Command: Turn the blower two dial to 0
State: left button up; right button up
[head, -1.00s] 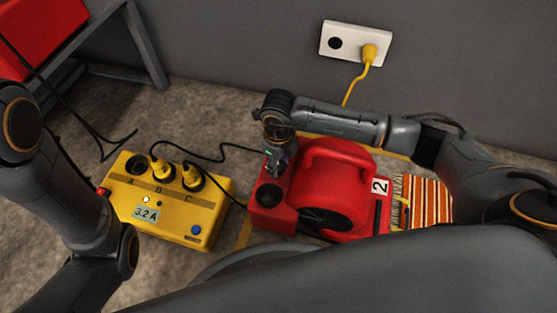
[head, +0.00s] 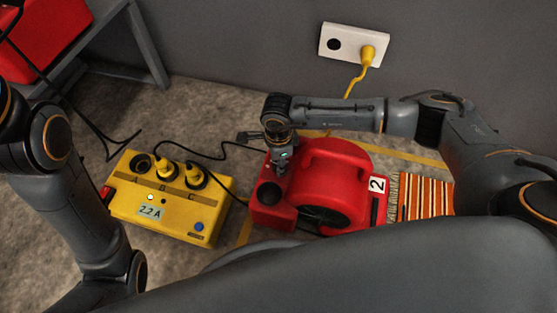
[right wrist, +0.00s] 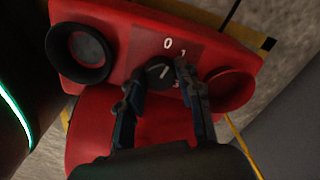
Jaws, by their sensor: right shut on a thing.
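The red blower (head: 335,180) with a "2" label stands on the floor in the head view. My right gripper (head: 280,168) points down at its control end. In the right wrist view, the dark dial (right wrist: 158,74) sits on the blower's red panel, between the fingertips of my right gripper (right wrist: 160,80), which is shut on it. The dial's short white mark slants up and right, roughly toward the "1". The "0" is readable up and left of the "1"; another number is partly hidden by the right finger. My left arm shows at the left, but its gripper is out of view.
A yellow power box (head: 170,205) reads 2.2 A, with plugs and black cables on top. A wall outlet (head: 352,46) holds a yellow plug. A striped rug (head: 425,196) lies right of the blower. A grey metal stand (head: 148,45) is at the upper left.

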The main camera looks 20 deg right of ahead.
jog(key=shift+n, duration=1.1)
jog(key=o, duration=1.2)
jog(key=shift+c, duration=0.2)
notch_tip(320, 180, up, 12)
